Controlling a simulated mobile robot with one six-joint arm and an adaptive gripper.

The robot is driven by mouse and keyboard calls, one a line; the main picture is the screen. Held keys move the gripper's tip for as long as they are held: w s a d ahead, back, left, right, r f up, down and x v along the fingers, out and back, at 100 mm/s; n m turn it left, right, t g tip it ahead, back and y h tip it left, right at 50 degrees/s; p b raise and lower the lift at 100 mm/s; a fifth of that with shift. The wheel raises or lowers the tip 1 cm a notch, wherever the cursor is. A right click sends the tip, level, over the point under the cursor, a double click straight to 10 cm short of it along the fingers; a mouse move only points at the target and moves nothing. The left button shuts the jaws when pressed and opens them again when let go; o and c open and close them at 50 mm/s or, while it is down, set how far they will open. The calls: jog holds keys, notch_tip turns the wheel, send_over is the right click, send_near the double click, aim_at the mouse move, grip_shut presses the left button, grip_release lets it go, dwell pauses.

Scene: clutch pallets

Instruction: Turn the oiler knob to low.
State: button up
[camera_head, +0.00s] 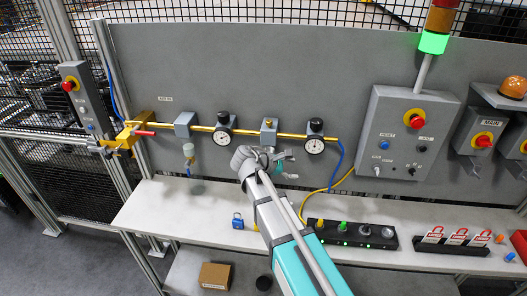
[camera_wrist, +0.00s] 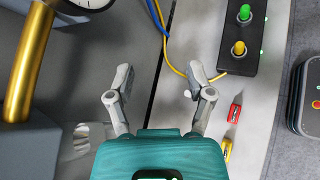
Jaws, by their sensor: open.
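The grey block on the brass air line (camera_head: 269,134), with a small knob on top (camera_head: 269,121), appears to be the oiler; no label is readable. It sits between two gauges, and my arm hides its lower part. My gripper (camera_head: 284,165) is in front of and just below it, to the right. In the wrist view my gripper (camera_wrist: 159,80) is open, with nothing between its fingers. A grey block (camera_wrist: 28,145) and a brass pipe (camera_wrist: 28,65) are left of the fingers there. The knob's setting cannot be told.
Pressure gauges (camera_head: 222,137) (camera_head: 315,145) flank the block. A control box (camera_head: 405,125) is on the panel to the right. A blue padlock (camera_head: 238,221), a black button strip (camera_head: 350,233) and red lock tags (camera_head: 456,237) are on the shelf. A yellow hose (camera_wrist: 176,68) passes beyond my fingers.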

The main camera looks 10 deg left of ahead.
jog(key=s+d+f+m+g+y+b, duration=0.4)
jog(key=s+d+f+m+g+y, duration=0.2)
jog(key=s+d+f+m+y, duration=0.4)
jog(key=shift+s+d+f+m+y, duration=0.3)
jog(key=shift+s+d+f+m, duration=2)
jog(key=shift+s+d+m, duration=1.25)
jog(key=shift+w+a+m, duration=0.45)
jog(key=shift+c, duration=0.8)
